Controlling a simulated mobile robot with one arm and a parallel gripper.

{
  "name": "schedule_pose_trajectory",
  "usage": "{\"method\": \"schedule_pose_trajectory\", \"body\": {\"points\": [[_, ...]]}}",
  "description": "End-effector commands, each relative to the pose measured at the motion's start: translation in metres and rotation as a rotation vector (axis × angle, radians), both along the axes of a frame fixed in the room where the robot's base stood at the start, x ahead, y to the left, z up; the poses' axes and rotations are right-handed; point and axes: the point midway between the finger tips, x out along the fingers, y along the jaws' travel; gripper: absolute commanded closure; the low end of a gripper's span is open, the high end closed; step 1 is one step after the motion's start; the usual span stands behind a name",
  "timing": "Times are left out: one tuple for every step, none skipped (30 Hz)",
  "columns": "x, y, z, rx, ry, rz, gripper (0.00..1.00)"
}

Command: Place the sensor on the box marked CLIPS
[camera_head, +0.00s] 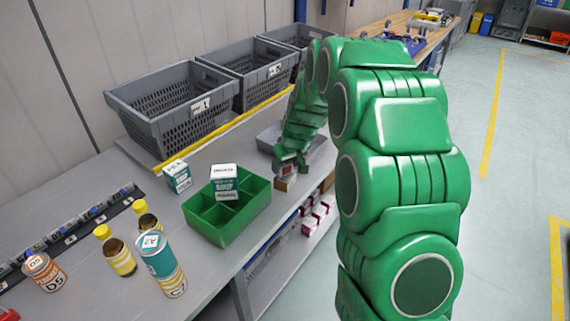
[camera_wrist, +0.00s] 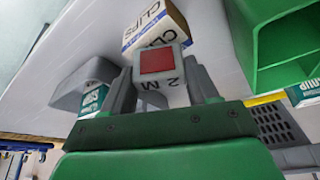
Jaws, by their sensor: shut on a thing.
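The sensor (camera_wrist: 161,62) is a small pale grey block with a red square face and the marking M 2. My gripper (camera_wrist: 163,88) is shut on it, with a grey finger on each side. The box marked CLIPS (camera_wrist: 158,22) is cardboard with a white label and shows just beyond the sensor in the wrist view. The sensor covers part of its lettering. In the head view my gripper (camera_head: 288,170) is over the CLIPS box (camera_head: 282,186) near the table's front edge. I cannot tell whether the sensor touches the box.
A green divided tray (camera_head: 205,228) holding a teal-and-white box (camera_head: 224,180) is left of my gripper. A grey tray (camera_head: 266,137) lies behind it. Grey crates (camera_head: 165,105) line the back. Bottles (camera_head: 118,252) and cans (camera_head: 162,265) stand front left.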

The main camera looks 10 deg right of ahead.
Motion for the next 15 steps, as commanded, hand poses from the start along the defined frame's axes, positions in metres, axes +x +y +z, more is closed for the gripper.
{"method": "schedule_pose_trajectory", "body": {"points": [[0.0001,0.0000,-0.0014,0.000,0.000,0.000,0.72],[0.0002,0.0000,-0.0012,0.000,-0.001,0.000,0.72],[0.0003,-0.0001,-0.0009,0.000,-0.001,0.000,0.72],[0.0003,-0.0001,-0.0008,0.000,-0.001,0.000,0.72],[0.0003,-0.0001,-0.0006,0.000,-0.002,0.000,0.72],[0.0003,-0.0001,-0.0006,0.000,-0.002,0.000,0.72],[0.0003,-0.0001,-0.0008,0.000,-0.001,0.000,0.72],[0.0002,-0.0001,-0.0011,0.000,-0.001,0.000,0.72],[0.0002,-0.0001,-0.0020,0.000,-0.001,0.000,0.72],[0.0002,0.0000,-0.0028,0.000,-0.001,0.000,0.72],[0.0003,-0.0001,-0.0036,0.000,-0.001,0.000,0.72],[0.0003,-0.0001,-0.0035,0.000,-0.001,0.000,0.36],[0.0004,-0.0002,-0.0032,0.000,-0.002,0.000,0.32],[0.0004,-0.0002,-0.0032,0.000,-0.002,0.000,0.27],[0.0003,-0.0002,-0.0033,0.000,-0.001,0.000,0.21]]}}
